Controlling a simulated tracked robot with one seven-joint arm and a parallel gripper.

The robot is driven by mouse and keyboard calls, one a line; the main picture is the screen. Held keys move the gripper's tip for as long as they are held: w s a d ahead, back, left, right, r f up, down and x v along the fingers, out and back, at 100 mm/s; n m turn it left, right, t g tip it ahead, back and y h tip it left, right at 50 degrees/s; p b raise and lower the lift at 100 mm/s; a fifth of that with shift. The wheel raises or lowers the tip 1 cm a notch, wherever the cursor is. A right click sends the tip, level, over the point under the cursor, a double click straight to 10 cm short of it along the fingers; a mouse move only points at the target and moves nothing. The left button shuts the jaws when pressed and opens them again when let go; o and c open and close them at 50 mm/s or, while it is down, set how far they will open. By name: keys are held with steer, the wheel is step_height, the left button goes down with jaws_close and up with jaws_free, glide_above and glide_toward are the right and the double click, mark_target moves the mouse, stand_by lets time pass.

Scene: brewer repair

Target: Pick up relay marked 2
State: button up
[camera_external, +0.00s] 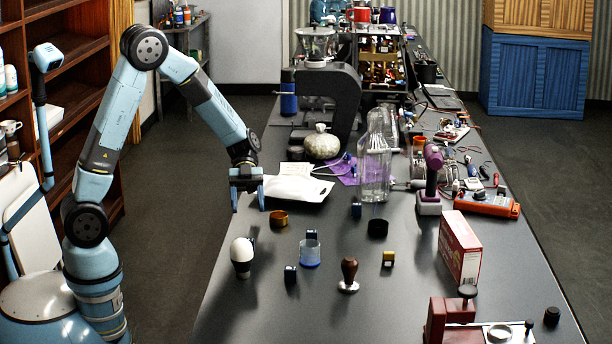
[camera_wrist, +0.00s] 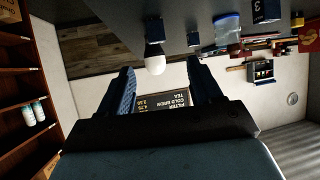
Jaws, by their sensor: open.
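Several small dark blue relay-like blocks stand on the grey table. One (camera_external: 355,209) is beyond the blue glass, one (camera_external: 290,275) is in front of it, and another (camera_external: 311,234) is just behind it. I cannot tell which is marked 2. My gripper (camera_external: 248,195) is open and empty at the table's left edge, left of the blocks. Its spread fingers also show in the wrist view (camera_wrist: 160,88).
A white bulb-like object (camera_external: 242,252), a blue glass (camera_external: 310,255), a brown-handled tamper (camera_external: 348,275) and a copper ring (camera_external: 278,219) stand among the blocks. A white packet (camera_external: 298,190) lies behind. A red box (camera_external: 460,247) stands right. The near-left tabletop is clear.

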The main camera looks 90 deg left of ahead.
mark_target(249, 239)
steer(key=x, duration=0.5)
steer(key=shift+d+f, duration=0.1)
steer(key=shift+d, duration=0.1)
steer(key=shift+s+x, duration=0.1)
steer(key=shift+x, duration=1.25)
steer(key=shift+s+x, duration=0.15)
steer(key=shift+x, duration=1.2)
steer(key=shift+c, duration=0.4)
steer(key=c, duration=1.1)
